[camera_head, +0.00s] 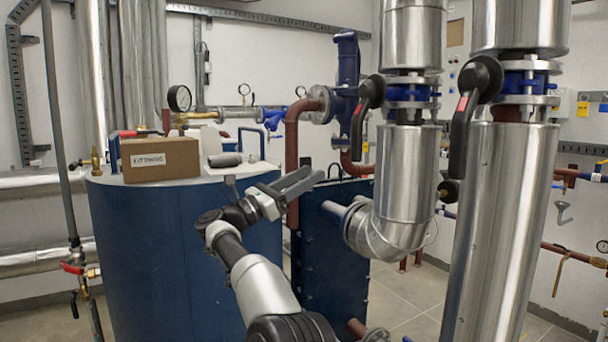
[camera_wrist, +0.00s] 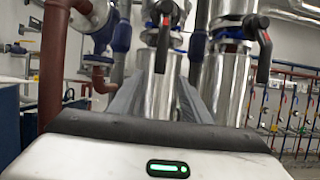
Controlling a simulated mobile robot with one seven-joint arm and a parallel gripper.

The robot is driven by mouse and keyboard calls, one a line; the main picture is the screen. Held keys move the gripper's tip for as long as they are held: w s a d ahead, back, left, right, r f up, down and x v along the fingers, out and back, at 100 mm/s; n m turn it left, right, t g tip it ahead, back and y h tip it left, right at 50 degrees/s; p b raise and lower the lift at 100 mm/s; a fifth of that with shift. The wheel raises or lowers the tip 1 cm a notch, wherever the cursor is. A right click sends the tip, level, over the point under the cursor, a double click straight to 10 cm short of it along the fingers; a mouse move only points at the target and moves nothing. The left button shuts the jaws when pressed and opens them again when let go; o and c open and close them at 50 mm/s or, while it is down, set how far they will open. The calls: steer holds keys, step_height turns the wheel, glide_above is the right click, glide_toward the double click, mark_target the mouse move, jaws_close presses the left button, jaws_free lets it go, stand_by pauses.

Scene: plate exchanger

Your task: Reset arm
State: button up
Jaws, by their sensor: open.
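My gripper (camera_head: 298,186) is raised in front of the blue tank and the blue plate exchanger in the head view, with its two grey fingers pointing right. The fingers also show in the wrist view (camera_wrist: 158,95), apart and with nothing between them. My gripper holds nothing and appears clear of the things around it, though the exact depth to the exchanger is hard to tell. My arm reaches up from the bottom middle of the head view.
A cardboard box labelled "FITTINGS" (camera_head: 160,158) and a grey cylinder (camera_head: 225,160) lie on the blue tank (camera_head: 180,255). The blue plate exchanger (camera_head: 335,240) stands behind my gripper. Shiny pipes with black-handled valves (camera_head: 368,92) rise at right. Tiled floor (camera_head: 415,290) shows between them.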

steer(key=shift+s+a+f, duration=0.15)
steer(key=shift+s+a, duration=0.05)
steer(key=shift+a, duration=0.05)
